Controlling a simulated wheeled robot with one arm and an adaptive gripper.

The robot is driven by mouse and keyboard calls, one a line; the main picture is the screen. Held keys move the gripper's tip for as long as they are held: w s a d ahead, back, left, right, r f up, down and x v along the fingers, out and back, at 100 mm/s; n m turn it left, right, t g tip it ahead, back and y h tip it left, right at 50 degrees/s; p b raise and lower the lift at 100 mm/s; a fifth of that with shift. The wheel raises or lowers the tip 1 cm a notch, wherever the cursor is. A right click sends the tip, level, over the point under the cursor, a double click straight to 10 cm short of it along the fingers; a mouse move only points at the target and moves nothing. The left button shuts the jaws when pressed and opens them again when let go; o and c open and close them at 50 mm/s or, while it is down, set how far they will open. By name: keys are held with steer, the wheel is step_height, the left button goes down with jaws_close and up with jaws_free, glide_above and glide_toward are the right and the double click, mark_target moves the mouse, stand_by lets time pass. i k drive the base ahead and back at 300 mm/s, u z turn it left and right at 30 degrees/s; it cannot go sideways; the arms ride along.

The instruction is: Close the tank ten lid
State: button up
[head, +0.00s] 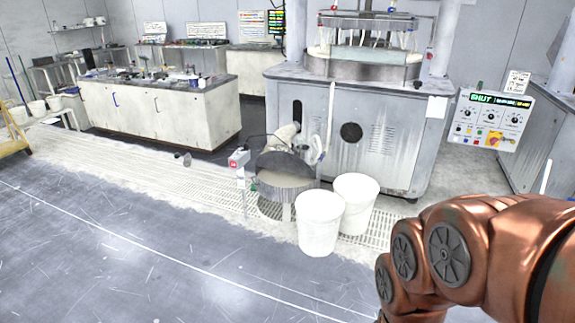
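No label reading tank ten can be made out. A low round grey drum (284,189) stands on the floor grating in the middle of the head view. A dark, rounded, lid-like piece (284,163) stands tilted up at its back; I cannot tell whether it is the tank ten lid. A large machine (352,122) behind it carries a round basin (362,68) on top. My copper arm enters at the lower right. My gripper is outside the view.
Two white buckets (320,222) (356,203) stand right of the drum. A small post with a red-and-grey box (238,158) stands left of it. A control panel (491,119) reads "SHUT" at right. A cluttered bench (160,112) stands back left. The front-left floor is clear.

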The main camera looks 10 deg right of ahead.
mark_target(279, 161)
steer(key=u, duration=0.2)
steer(key=i, duration=2.15)
steer(key=u, duration=0.2)
steer(key=i, duration=1.85)
steer(key=z, duration=0.1)
